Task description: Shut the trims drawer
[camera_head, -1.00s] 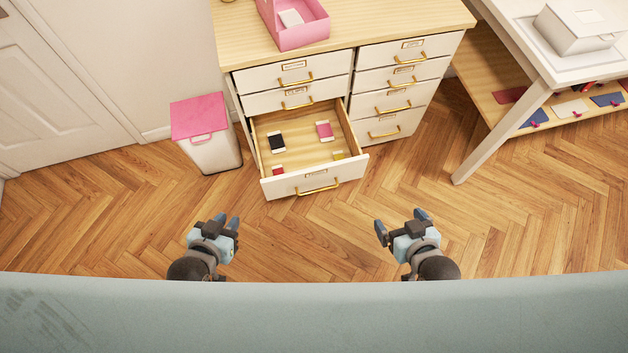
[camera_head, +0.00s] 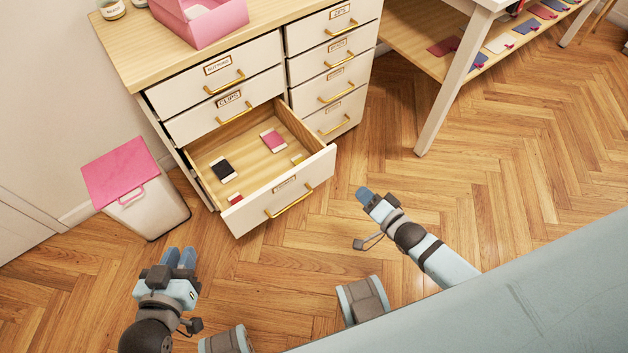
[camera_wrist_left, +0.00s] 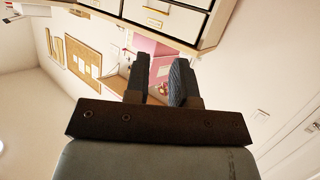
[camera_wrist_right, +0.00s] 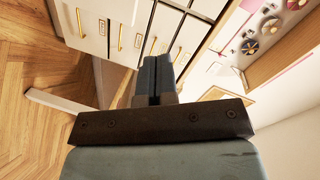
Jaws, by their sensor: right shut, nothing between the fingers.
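Inside lie a black-and-white card (camera_head: 224,170), a pink-and-white card (camera_head: 273,141) and small red and yellow pieces. My right gripper (camera_head: 366,196) is shut and empty, just right of the drawer front and apart from it. My left gripper (camera_head: 179,257) is below and left of the drawer, with a gap between its fingers in the left wrist view (camera_wrist_left: 158,80), holding nothing.
A white bin with a pink lid (camera_head: 122,178) stands left of the drawer. The drawers above and to the right look shut. A white table leg (camera_head: 440,105) and low wooden shelf (camera_head: 430,50) stand at the right. The floor before the drawer is clear.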

